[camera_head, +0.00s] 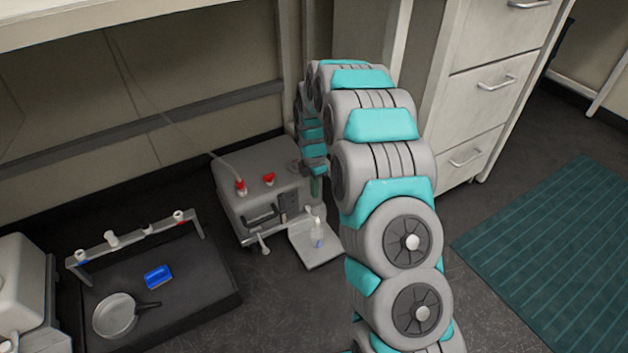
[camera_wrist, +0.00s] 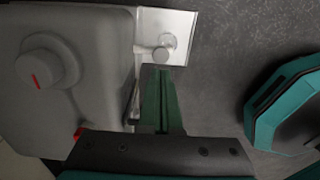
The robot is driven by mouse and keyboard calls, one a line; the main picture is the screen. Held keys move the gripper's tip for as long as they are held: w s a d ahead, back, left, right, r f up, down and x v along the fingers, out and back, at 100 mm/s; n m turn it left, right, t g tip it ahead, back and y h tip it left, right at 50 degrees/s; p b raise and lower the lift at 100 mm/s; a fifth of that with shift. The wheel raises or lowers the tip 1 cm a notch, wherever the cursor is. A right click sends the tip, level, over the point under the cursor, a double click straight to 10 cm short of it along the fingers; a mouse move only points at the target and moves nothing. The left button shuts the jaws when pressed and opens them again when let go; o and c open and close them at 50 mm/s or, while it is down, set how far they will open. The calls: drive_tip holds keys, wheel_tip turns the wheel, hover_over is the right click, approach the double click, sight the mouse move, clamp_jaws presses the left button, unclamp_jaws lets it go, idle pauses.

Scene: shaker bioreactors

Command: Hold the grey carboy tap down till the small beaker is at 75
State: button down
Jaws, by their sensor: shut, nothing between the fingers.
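The grey carboy (camera_head: 255,190) is a boxy body on the floor by the cabinet wall; it also fills the left of the wrist view (camera_wrist: 90,85). Its tap (camera_head: 309,211) sticks out over the small beaker (camera_head: 318,237), a clear vessel with a bluish mark, standing on a white plate (camera_head: 325,254). The liquid level is too small to read. In the wrist view the tap (camera_wrist: 152,55) partly covers the beaker (camera_wrist: 168,42). My gripper (camera_wrist: 160,72) is shut and empty, its green fingertips just beside the tap; contact cannot be told. In the head view my arm mostly hides it.
A second tap (camera_head: 263,246) and a black handle (camera_head: 262,218) are on the carboy's front. A dark tray (camera_head: 200,292) with a rack, pan (camera_head: 115,315) and blue block (camera_head: 158,277) lies to the left. A drawer cabinet (camera_head: 490,85) stands right. Floor near the green mat is clear.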

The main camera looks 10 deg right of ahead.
sight(315, 211)
wheel_tip(315, 211, down, 7)
drive_tip(key=shift+r, duration=0.15)
idle(0.4)
